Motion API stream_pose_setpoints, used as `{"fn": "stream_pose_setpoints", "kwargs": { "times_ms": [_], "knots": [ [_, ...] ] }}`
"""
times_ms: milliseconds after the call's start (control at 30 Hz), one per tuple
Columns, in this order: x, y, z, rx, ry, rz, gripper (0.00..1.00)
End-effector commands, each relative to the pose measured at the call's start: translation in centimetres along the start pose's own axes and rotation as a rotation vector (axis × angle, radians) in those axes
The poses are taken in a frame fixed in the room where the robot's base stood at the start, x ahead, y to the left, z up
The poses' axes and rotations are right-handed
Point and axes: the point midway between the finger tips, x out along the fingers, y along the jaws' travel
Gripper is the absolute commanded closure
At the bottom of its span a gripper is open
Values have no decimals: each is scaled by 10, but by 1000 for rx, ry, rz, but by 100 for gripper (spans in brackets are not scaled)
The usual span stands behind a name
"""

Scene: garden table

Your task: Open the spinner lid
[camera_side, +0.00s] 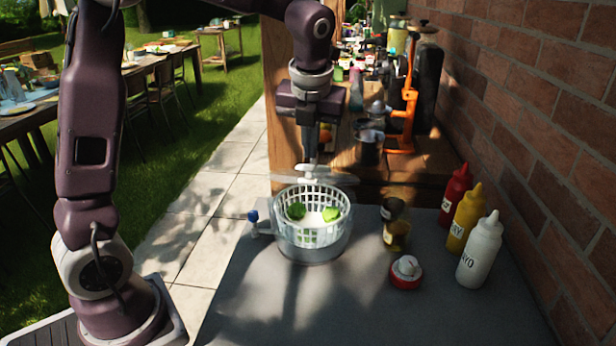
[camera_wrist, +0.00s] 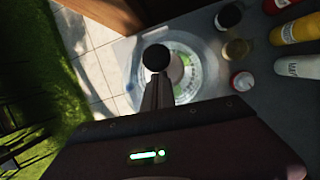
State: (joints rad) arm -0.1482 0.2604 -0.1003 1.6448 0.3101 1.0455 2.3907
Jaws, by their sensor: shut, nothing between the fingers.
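The salad spinner has a clear bowl (camera_side: 310,250) with a white slatted basket (camera_side: 309,226) inside, holding green pieces (camera_side: 296,211). A blue knob (camera_side: 252,216) sticks out on its left side. A see-through lid (camera_side: 341,185) with a white handle (camera_side: 307,173) shows at the far side of the rim, seemingly raised and tilted; its exact angle is hard to tell. My gripper (camera_side: 312,154) is shut and empty, pointing down just above the handle. Contact cannot be told. In the wrist view, a dark round shape at the fingertips (camera_wrist: 157,75) partly hides the spinner (camera_wrist: 184,94).
A dark-capped jar (camera_side: 397,232) and a red-and-white round item (camera_side: 406,271) stand right of the spinner. Red (camera_side: 455,196), yellow (camera_side: 465,219) and white (camera_side: 480,250) bottles stand by the brick wall (camera_side: 545,90). A cluttered wooden shelf (camera_side: 425,158) is behind. The front counter (camera_side: 335,310) is clear.

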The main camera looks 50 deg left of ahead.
Motion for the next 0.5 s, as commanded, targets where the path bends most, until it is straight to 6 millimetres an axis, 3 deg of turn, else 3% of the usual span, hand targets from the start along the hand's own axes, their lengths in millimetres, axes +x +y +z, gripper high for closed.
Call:
{"fn": "stream_pose_setpoints", "kwargs": {
  "times_ms": [500],
  "knots": [
    [-10, 9, 76, -1, -1, 0, 100]
  ]
}}
